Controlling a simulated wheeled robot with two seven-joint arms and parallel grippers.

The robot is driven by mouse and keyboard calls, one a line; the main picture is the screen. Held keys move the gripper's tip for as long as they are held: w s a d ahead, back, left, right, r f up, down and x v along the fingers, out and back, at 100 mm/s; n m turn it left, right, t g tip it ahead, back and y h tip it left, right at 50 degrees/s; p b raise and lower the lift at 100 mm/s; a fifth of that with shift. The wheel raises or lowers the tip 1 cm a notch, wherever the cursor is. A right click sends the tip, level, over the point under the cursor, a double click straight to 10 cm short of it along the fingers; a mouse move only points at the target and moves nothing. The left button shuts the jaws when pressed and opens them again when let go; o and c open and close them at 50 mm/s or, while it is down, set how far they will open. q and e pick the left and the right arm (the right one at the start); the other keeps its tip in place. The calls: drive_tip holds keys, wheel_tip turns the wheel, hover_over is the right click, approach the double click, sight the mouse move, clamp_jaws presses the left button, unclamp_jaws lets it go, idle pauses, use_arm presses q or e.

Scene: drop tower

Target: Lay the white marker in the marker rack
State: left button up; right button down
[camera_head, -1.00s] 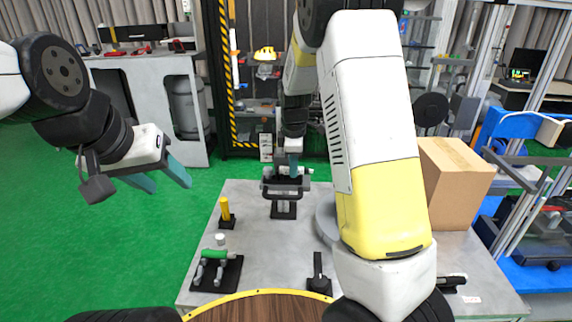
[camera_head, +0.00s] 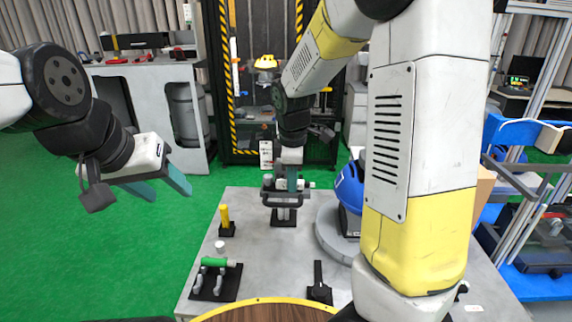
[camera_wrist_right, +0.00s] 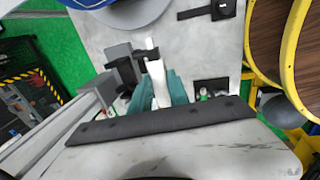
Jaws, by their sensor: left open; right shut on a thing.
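My right gripper (camera_head: 291,185) is shut on the white marker (camera_wrist_right: 158,84), which shows between its teal fingers in the right wrist view. In the head view the gripper points down at a black-based stand (camera_head: 283,218) with pale posts; I cannot tell whether the marker touches it. A black-based rack (camera_head: 228,290) with grey posts, which looks like the marker rack, stands at the table's front left. A green marker (camera_head: 214,262) lies across its posts. My left gripper (camera_head: 165,190) is open and empty, left of the table over the green floor.
A yellow upright piece (camera_head: 225,214) stands left of the gripper. A small black device (camera_head: 319,290) is near the round wooden top (camera_head: 265,312). A blue machine (camera_head: 349,187) stands on the right. My right arm hides much of the table's right side.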

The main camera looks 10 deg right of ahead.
drive_tip(key=s+a, duration=0.1)
drive_tip(key=s, duration=0.4)
drive_tip(key=shift+s+a+f+g+y, duration=0.15)
drive_tip(key=shift+s+a+f+g, duration=0.6)
drive_tip(key=shift+a+f, duration=3.1)
drive_tip(key=shift+s+a+f+g+y, duration=0.1)
drive_tip(key=shift+s+a+f+g, duration=0.6)
drive_tip(key=shift+a+f, duration=3.15)
drive_tip(key=shift+s+a+f+g+y, duration=0.15)
drive_tip(key=shift+s+a+f+g, duration=0.55)
drive_tip(key=shift+a+f, duration=3.15)
drive_tip(key=shift+a, duration=0.1)
drive_tip(key=c, duration=1.2)
unclamp_jaws()
drive_tip(key=shift+o, duration=0.2)
drive_tip(key=shift+r, duration=0.1)
